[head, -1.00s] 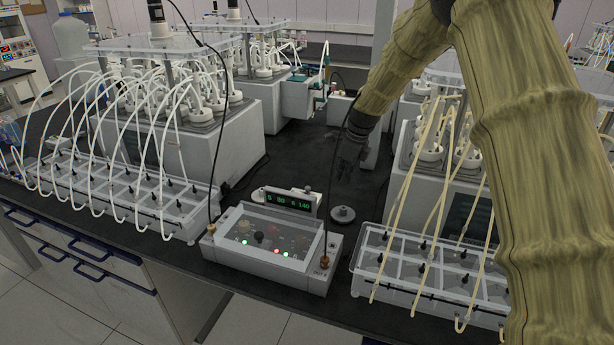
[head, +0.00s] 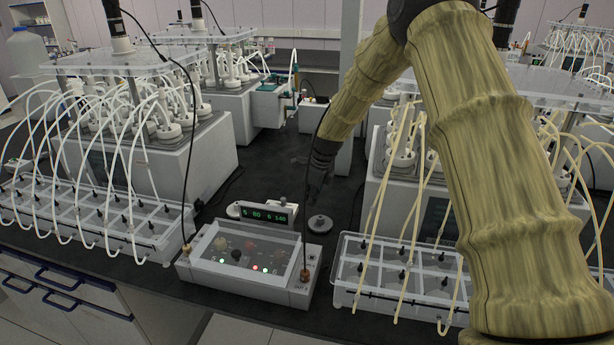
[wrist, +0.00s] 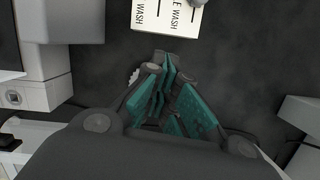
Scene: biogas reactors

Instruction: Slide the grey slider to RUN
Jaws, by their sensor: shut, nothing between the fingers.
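A white control box (head: 206,274) with a clear cover stands near the bench's front edge in the head view. Knobs and small lit lamps show through the cover, but I cannot make out the grey slider or a RUN mark. My gripper (head: 316,190) hangs over the dark bench top behind and to the right of the box, apart from it. In the wrist view my gripper (wrist: 167,88) shows teal finger pads drawn together with nothing between them. The box face is not clearly seen in the wrist view.
A small display (head: 267,215) and a round grey disc (head: 320,223) sit behind the box. Cables rise from the box's two sides. Tube racks (head: 80,215) and (head: 345,290) flank it, with reactors behind. A WASH label (wrist: 168,14) shows in the wrist view.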

